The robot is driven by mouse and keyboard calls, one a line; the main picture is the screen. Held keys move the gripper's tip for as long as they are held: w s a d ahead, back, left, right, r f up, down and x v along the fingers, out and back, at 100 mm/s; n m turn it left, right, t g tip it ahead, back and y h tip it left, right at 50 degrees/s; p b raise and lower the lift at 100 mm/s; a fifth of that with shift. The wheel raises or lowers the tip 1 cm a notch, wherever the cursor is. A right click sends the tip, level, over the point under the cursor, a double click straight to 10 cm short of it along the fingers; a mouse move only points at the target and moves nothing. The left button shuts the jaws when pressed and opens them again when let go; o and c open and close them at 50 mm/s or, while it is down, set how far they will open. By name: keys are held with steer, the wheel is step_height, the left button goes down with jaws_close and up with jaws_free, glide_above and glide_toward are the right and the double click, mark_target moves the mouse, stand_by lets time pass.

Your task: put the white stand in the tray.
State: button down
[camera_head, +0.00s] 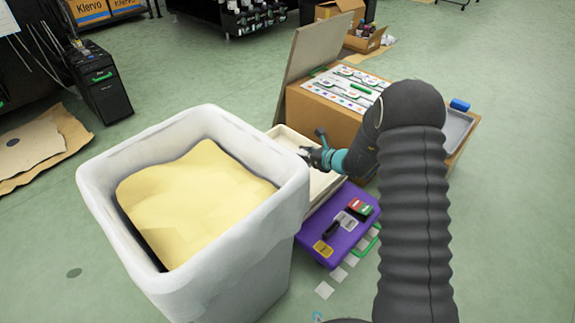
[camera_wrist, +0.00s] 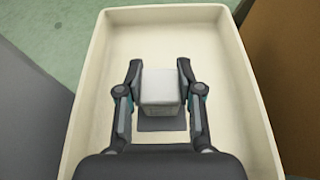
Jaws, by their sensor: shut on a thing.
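My gripper (camera_wrist: 160,88) is shut on the white stand (camera_wrist: 159,90), a small pale block between its two fingers in the wrist view. The stand is over the floor of the cream tray (camera_wrist: 222,60), inside its walls as seen from above. A dark patch like a shadow shows just below the stand, and I cannot tell whether the stand touches the tray floor. In the head view my gripper (camera_head: 308,152) reaches over the tray (camera_head: 284,132), which is partly hidden by the white bin and my arm. The stand is hardly visible there.
A large white bin (camera_head: 260,262) with yellow contents stands left of the tray. A purple case (camera_head: 322,254) lies in front. A grey tray (camera_head: 457,128) with a blue item is at the right.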

steer(key=x, duration=0.2)
steer(key=f+x, duration=0.1)
steer(key=x, duration=0.2)
steer(key=d+x, duration=0.1)
steer(key=x, duration=0.2)
steer(key=shift+w+a+f+b, duration=0.2)
steer(key=shift+w+f+b, duration=0.05)
steer(key=shift+f+b, duration=0.45)
steer(key=shift+f, duration=1.55)
steer(key=shift+f, duration=0.15)
steer(key=c, duration=0.7)
jaws_free()
steer(key=shift+c, duration=0.2)
